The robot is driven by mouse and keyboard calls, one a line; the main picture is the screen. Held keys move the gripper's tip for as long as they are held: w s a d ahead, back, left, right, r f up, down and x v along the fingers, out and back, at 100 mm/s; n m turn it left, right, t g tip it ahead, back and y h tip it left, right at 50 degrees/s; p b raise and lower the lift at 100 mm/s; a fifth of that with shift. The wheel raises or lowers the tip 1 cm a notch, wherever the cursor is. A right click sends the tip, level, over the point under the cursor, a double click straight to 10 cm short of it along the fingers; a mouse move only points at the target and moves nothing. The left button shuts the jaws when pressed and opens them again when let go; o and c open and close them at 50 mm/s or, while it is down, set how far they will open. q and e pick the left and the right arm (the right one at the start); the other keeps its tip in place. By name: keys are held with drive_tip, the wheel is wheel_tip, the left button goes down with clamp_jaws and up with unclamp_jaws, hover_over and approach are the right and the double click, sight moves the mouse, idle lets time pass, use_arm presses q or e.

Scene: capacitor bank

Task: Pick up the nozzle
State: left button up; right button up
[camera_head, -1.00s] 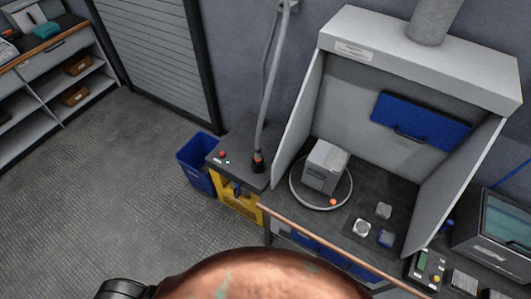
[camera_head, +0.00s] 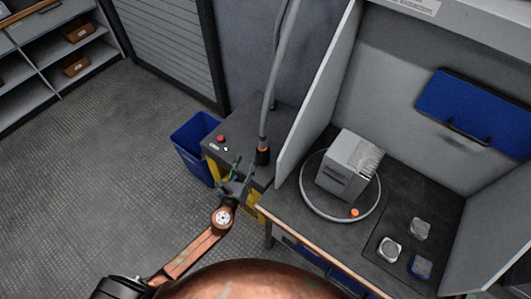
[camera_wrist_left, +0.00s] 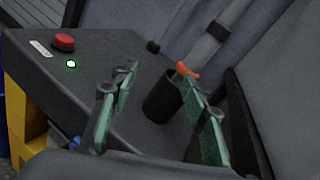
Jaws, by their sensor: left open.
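The nozzle (camera_head: 263,150) stands upright at the end of a grey hose on top of a dark cabinet, with an orange part near its lower end. In the left wrist view the nozzle (camera_wrist_left: 205,48) is a grey tube with a dark band and an orange piece, beside or in a black cup (camera_wrist_left: 162,98); its lower end is hidden. My left gripper (camera_head: 238,166) is open and empty, just left of the nozzle in the head view. In the wrist view its green-padded fingers (camera_wrist_left: 158,76) are spread, with the cup between them and the nozzle beyond the right finger.
The cabinet (camera_head: 230,138) has a red button (camera_head: 221,138) and a green light. A blue bin (camera_head: 190,150) stands at its left. A hood bench at the right holds a grey box (camera_head: 345,170) inside a ring and several small blocks. The floor at left is clear.

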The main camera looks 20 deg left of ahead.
sight(261, 147)
use_arm(q)
drive_tip(key=d+m, duration=0.1)
drive_tip(key=w+d+r+m+h, duration=0.1)
drive_tip(key=m, duration=0.1)
drive_tip(key=d+r+m+t, duration=0.1)
drive_tip(key=d, duration=0.1)
drive_tip(key=shift+w+r+h, duration=0.15)
drive_tip(key=shift+w+h, duration=0.1)
drive_tip(key=shift+h, duration=0.15)
drive_tip(key=w, duration=0.5)
drive_tip(key=shift+d+r, duration=0.1)
drive_tip(key=shift+d, duration=0.05)
drive_tip(key=shift+w+b, duration=0.4)
drive_tip(key=shift+w, duration=0.65)
drive_tip(key=c, duration=0.8)
drive_tip(key=shift+c, duration=1.4)
clamp_jaws()
use_arm(e)
drive_tip(key=shift+w+a+f, duration=0.15)
drive_tip(key=shift+w+f, duration=0.15)
drive_tip(key=shift+f, duration=0.25)
